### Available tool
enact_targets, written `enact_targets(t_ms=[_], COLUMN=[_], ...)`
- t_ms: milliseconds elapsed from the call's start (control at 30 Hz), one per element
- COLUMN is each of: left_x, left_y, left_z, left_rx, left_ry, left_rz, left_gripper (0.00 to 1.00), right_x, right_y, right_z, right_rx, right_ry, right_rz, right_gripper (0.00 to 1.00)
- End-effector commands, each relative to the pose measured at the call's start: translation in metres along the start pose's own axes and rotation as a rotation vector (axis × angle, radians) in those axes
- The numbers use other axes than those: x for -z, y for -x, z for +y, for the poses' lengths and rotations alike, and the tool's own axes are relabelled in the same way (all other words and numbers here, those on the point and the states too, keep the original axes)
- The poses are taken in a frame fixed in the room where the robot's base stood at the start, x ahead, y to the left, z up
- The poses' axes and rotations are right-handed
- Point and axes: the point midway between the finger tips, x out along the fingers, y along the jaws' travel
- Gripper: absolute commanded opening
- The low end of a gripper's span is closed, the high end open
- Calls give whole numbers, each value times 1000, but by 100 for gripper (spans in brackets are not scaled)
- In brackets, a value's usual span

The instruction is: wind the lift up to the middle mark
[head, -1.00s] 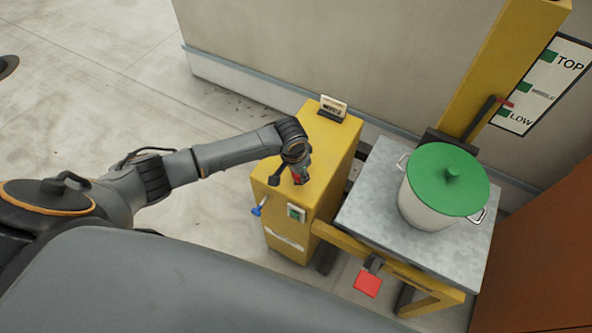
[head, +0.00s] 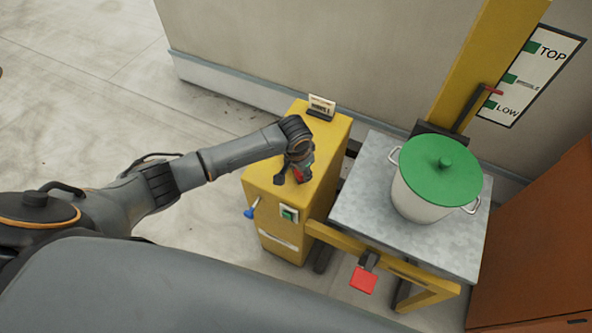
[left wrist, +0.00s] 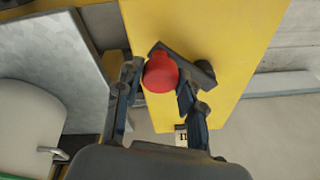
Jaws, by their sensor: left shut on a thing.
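The lift is a yellow mast (head: 479,62) with a grey metal platform (head: 362,185). A red pointer (head: 494,91) by the mast sits between the LOW mark (head: 490,105) and the MIDDLE mark (head: 510,79) on the white board. The winch is a yellow box (head: 273,205) left of the platform. My left gripper (head: 301,174) is over its top, shut on the crank's red knob (left wrist: 161,73). In the left wrist view, the fingers are on both sides of the knob, and a dark crank arm (left wrist: 185,62) runs beside it. My right gripper is out of view.
A white pot (head: 423,201) with a green lid (head: 440,170) stands on the platform. A small card (head: 321,107) stands on the winch box. A blue-tipped lever (head: 250,211) and a red pedal (head: 363,280) are low in front. An orange-brown cabinet (head: 540,250) is at right.

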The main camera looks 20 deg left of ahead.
Motion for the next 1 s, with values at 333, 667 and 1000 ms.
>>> enact_targets(t_ms=[333, 667, 1000], left_x=[4, 21, 23], left_y=[-2, -4, -4], left_z=[9, 13, 13], left_rx=[-16, -15, -16], left_ry=[-5, -4, -5], left_rz=[5, 7, 8], left_gripper=[1, 1, 1], right_x=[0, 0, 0], right_y=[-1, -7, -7], right_z=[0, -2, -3], right_rx=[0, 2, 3], right_ry=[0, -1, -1], right_rz=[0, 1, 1], right_gripper=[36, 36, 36])
